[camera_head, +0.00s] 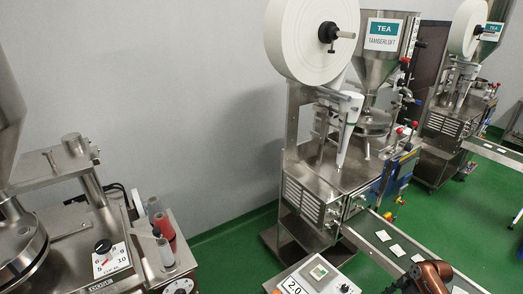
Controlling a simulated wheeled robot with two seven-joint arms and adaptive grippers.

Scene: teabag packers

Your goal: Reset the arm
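A copper-coloured and black part of my arm shows at the bottom right edge, over the near part of the conveyor. No gripper fingers can be made out on it. My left arm and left gripper are out of view. The nearer tea packing machine (325,180) stands in the middle, with a large white paper roll (297,40) and a steel hopper (384,62) labelled TEA. Its conveyor (403,234) runs toward the bottom right and carries several small white teabags (397,250).
A scale (314,278) with a small packet on it stands at the bottom centre. Another steel machine (70,175) with thread spools (163,227) fills the left. A second tea machine (455,120) stands at the right. Green floor (232,241) is clear between the machines.

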